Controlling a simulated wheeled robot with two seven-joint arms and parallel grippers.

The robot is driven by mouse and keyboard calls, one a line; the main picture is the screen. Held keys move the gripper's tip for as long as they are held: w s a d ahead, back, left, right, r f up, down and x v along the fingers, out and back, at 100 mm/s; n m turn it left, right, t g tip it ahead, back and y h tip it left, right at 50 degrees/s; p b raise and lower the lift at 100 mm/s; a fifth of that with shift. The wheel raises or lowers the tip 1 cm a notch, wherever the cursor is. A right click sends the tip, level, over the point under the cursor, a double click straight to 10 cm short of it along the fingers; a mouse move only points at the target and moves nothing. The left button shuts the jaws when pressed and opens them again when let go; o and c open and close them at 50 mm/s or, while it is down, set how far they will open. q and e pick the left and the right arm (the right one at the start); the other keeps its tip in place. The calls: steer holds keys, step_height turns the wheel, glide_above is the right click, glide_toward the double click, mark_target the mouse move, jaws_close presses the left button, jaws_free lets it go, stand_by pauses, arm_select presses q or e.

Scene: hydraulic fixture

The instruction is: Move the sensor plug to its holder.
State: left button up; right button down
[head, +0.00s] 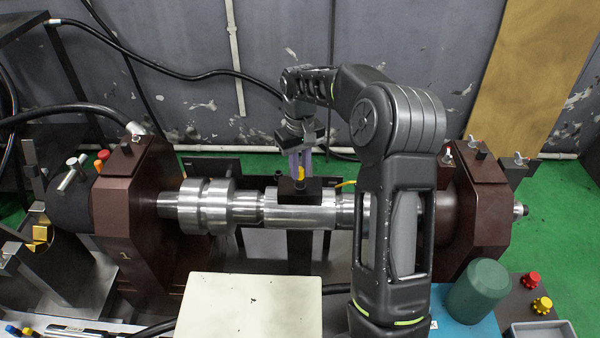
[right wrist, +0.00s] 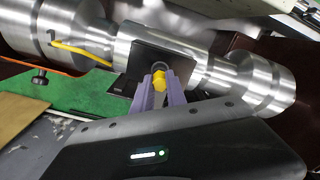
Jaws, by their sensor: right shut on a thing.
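The sensor plug (right wrist: 159,80) is a small yellow piece between the purple fingers of my right gripper (right wrist: 161,88) in the right wrist view. In the head view my right gripper (head: 300,165) points down, and the yellow plug (head: 300,174) shows at its fingertips. The plug is at a black block (right wrist: 150,54) on the middle of the steel shaft; this block (head: 310,188) also shows in the head view. A dark round opening shows beside the plug in the block. I cannot tell how deep the plug sits. My left gripper is not in view. I cannot identify the holder for certain.
The steel shaft (head: 208,207) runs between two brown end housings (head: 127,205). A yellow cable (right wrist: 80,53) lies near the shaft. A cream box (head: 250,308) stands in front. A green cylinder (head: 480,290) stands at the front right, near red and yellow knobs (head: 541,305).

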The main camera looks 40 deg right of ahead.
steer(key=shift+r+p, duration=0.8)
steer(key=shift+r, duration=1.6)
steer(key=c, duration=2)
jaws_free()
jaws_close()
steer(key=shift+f, duration=0.1)
